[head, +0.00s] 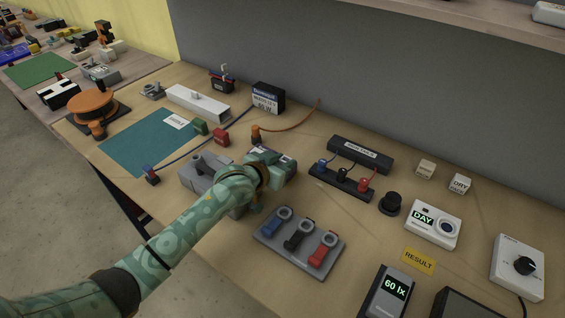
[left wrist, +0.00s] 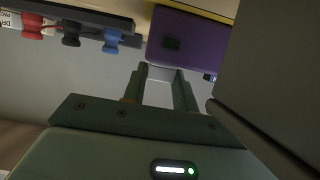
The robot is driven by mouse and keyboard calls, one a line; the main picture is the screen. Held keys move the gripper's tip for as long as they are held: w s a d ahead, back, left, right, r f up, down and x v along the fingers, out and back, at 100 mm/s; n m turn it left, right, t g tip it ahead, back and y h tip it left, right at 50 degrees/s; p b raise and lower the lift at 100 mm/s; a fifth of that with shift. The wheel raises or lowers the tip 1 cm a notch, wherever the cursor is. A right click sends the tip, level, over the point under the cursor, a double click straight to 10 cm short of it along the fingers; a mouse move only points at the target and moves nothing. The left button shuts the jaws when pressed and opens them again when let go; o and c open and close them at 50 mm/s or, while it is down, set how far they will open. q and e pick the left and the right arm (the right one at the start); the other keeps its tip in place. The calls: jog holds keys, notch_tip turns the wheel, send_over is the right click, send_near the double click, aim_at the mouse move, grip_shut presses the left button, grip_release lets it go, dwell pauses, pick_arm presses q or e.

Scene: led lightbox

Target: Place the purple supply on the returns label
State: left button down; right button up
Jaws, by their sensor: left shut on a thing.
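The purple supply (left wrist: 190,42) shows in the left wrist view as a purple box at the tips of my left gripper (left wrist: 162,72), which is shut on it. My right gripper is not in view.
A socket strip (head: 343,180) with blue, black and red plugs stands right of my left gripper. A grey tray (head: 300,243) with coloured leads is in front. A green block (head: 200,127) and a red block (head: 221,137) stand near the white label. The teal mat is mostly clear.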

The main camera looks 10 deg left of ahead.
pick_arm(q)
jog(key=c, duration=1.1)
grip_release()
jog(key=shift+r, duration=0.15)
jog(key=p+v, duration=0.4)
jog(key=v, duration=0.8)
